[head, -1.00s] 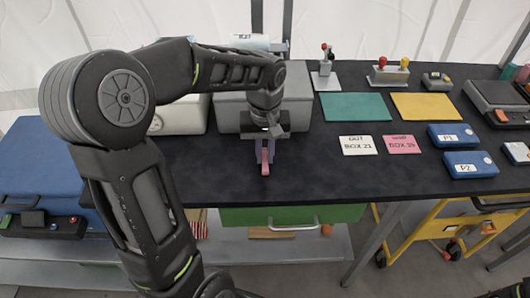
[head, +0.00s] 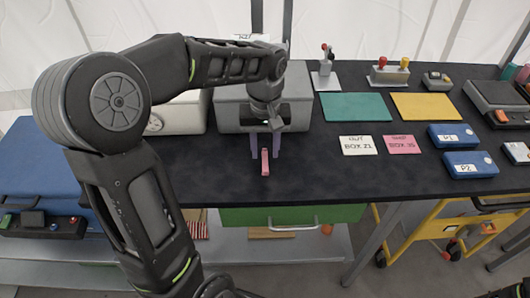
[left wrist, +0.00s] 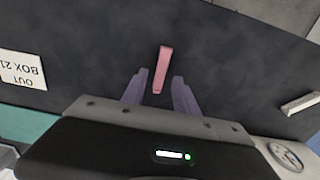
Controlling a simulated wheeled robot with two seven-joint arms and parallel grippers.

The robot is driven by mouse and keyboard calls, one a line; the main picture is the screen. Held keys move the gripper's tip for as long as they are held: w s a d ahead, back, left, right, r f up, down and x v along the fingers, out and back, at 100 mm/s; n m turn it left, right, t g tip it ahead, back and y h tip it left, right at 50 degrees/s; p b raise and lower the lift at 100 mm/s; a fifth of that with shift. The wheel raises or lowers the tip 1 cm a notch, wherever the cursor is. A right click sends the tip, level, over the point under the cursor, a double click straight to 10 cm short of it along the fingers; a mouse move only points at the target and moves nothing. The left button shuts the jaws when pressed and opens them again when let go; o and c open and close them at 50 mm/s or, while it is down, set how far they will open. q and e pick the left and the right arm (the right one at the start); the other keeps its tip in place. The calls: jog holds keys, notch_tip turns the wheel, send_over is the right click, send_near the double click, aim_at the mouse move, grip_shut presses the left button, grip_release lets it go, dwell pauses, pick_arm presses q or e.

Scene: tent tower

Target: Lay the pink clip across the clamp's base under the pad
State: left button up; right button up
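The pink clip (head: 264,162) lies on the dark tabletop in front of the grey box. It also shows in the left wrist view (left wrist: 162,68) as a narrow bar. My left gripper (head: 266,155) is open, its two purple fingers on either side of the clip's far end with gaps between. In the left wrist view the fingers (left wrist: 160,80) stand apart and do not touch it. A small red-handled device on a grey plate (head: 325,82), which looks like the clamp, stands at the back; its pad is too small to make out. My right gripper is not in view.
A grey box (head: 232,113) stands right behind my left gripper. A teal mat (head: 355,107), a yellow mat (head: 427,106), two label cards (head: 358,146) and blue boxes (head: 470,165) lie to the right. A base with red and yellow knobs (head: 388,76) stands behind. The tabletop near the clip is clear.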

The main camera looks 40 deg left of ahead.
aim_at(265, 158)
pick_arm(q)
notch_tip(265, 158, up, 10)
dwell(0.3)
jog(key=shift+o, duration=0.6)
